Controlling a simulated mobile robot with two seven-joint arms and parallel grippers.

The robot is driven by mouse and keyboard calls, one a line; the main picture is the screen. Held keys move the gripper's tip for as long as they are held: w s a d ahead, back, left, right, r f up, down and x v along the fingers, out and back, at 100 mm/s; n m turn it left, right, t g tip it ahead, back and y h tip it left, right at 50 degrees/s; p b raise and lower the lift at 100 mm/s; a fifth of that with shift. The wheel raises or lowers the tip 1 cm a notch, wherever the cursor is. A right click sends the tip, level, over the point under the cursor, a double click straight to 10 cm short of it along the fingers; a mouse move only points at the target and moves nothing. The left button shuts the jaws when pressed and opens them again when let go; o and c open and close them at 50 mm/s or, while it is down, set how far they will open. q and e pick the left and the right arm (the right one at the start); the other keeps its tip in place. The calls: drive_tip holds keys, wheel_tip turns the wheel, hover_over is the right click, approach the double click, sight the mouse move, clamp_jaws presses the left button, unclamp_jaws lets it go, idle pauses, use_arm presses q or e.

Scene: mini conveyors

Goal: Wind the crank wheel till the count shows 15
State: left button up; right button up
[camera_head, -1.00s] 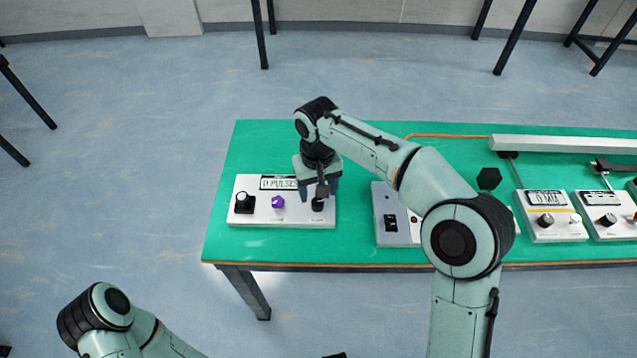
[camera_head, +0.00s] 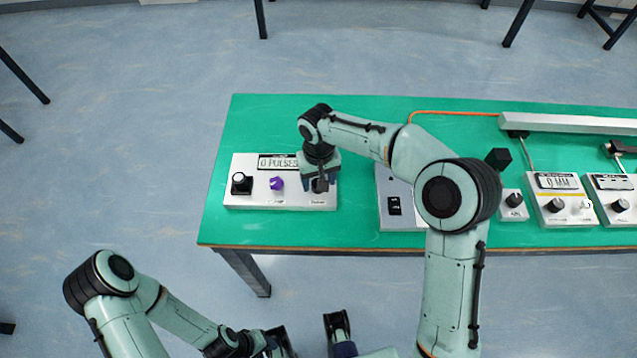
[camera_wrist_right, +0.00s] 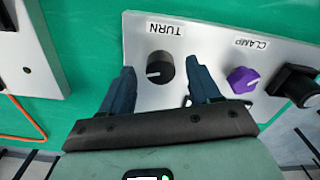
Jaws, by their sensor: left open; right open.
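A white control box (camera_head: 300,200) sits at the left end of the green table. Its display (camera_head: 278,162) reads "0 PULSES". It carries a black knob labelled TURN (camera_wrist_right: 160,67), a purple CLAMP knob (camera_wrist_right: 241,80) and a black control on a square base (camera_wrist_right: 297,84). My right gripper (camera_wrist_right: 161,72) is open, with its fingers on either side of the TURN knob and gaps to it. In the head view, my right gripper (camera_head: 319,184) partly hides that knob. My left gripper (camera_head: 308,335) is open and empty at the bottom edge, off the table.
A grey box with a black switch (camera_head: 394,206) stands right of the white box, partly behind my right arm. More boxes with knobs (camera_head: 560,205) and a long pale conveyor (camera_head: 570,124) are farther right. The table (camera_head: 260,120) is clear behind the white box.

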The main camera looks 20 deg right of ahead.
drive_tip(key=shift+f, duration=1.1)
drive_tip(key=c, duration=1)
drive_tip(key=shift+c, duration=0.2)
drive_tip(key=shift+m, duration=0.3)
drive_tip(key=m, duration=0.4)
drive_tip(key=shift+w+a+r+m+b, duration=0.1)
drive_tip(key=shift+m+b, duration=0.2)
drive_tip(key=m, duration=0.5)
drive_tip(key=shift+a, duration=0.1)
drive_tip(key=shift+m, duration=0.3)
